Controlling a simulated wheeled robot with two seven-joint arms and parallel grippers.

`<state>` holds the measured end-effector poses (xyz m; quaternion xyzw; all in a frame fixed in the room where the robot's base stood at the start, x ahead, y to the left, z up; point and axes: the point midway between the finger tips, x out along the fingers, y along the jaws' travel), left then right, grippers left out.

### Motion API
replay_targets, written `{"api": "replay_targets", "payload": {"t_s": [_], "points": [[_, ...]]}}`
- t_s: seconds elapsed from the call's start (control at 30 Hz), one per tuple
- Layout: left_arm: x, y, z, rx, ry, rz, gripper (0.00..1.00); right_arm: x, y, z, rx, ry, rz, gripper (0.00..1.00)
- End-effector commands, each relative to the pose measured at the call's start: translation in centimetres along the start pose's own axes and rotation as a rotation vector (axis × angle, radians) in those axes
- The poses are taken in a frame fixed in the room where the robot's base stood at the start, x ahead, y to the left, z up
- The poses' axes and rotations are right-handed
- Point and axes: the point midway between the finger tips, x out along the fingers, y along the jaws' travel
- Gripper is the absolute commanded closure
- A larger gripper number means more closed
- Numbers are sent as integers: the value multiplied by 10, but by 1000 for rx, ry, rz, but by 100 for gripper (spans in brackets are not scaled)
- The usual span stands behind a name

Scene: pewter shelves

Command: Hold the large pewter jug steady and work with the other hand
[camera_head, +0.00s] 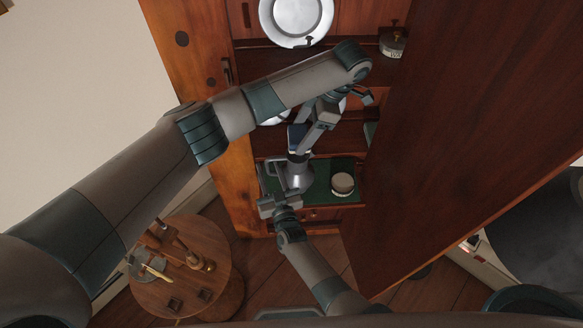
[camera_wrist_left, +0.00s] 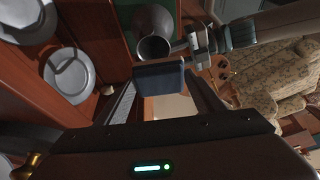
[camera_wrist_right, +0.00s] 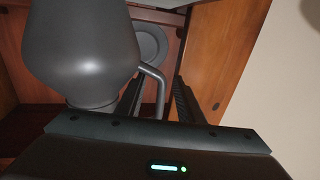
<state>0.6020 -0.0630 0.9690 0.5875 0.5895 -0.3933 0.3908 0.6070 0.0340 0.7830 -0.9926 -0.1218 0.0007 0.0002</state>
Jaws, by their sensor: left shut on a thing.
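The large pewter jug (camera_head: 299,176) stands on the green-lined shelf in the head view. Its open mouth shows in the left wrist view (camera_wrist_left: 153,48), and its grey body fills the upper left of the right wrist view (camera_wrist_right: 80,45). My left gripper (camera_head: 301,135) is shut on a dark blue block (camera_wrist_left: 160,76) and holds it just above the jug's mouth, apart from the rim as far as I can see. My right gripper (camera_head: 278,204) is at the jug's handle (camera_wrist_right: 153,82). The handle lies between its parted fingers, with a gap on the right side; contact is unclear.
A round pale-topped container (camera_head: 343,183) stands right of the jug on the green lining (camera_head: 320,190). Pewter plates (camera_head: 296,16) stand on the shelves above. A round side table (camera_head: 190,290) stands at lower left.

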Motion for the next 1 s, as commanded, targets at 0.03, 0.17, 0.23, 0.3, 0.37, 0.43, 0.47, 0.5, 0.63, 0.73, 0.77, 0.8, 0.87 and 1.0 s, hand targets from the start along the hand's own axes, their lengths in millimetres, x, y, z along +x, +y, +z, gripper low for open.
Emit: {"api": "replay_targets", "payload": {"t_s": [0.03,0.17,0.23,0.3,0.37,0.43,0.47,0.5,0.63,0.73,0.77,0.8,0.87,1.0], "points": [[0,0,0,0,0,0,56,-1,0,0,0,0,0,66],[0,0,0,0,0,0,56,-7,0,0,0,0,0,66],[0,0,0,0,0,0,56,-13,0,0,1,0,0,66],[0,0,0,0,0,0,56,-20,0,0,1,-1,0,66],[0,0,0,0,0,0,56,-28,0,0,1,-1,1,66],[0,0,0,0,0,0,56,-39,0,1,1,-1,0,66],[0,0,0,0,0,0,56,-44,0,1,0,-2,0,66],[0,0,0,0,0,0,56,-51,0,1,0,-2,0,66],[0,0,0,0,0,0,56,-75,1,1,1,-3,1,66],[0,0,0,0,0,0,56,-91,1,1,1,-2,1,66],[0,0,0,0,0,0,56,-96,1,1,1,-3,1,66],[0,0,0,0,0,0,56,-101,1,1,1,-3,1,66],[0,0,0,0,0,0,56,-108,1,1,2,-2,1,66],[0,0,0,0,0,0,56,-117,1,1,1,-2,1,66]]}}
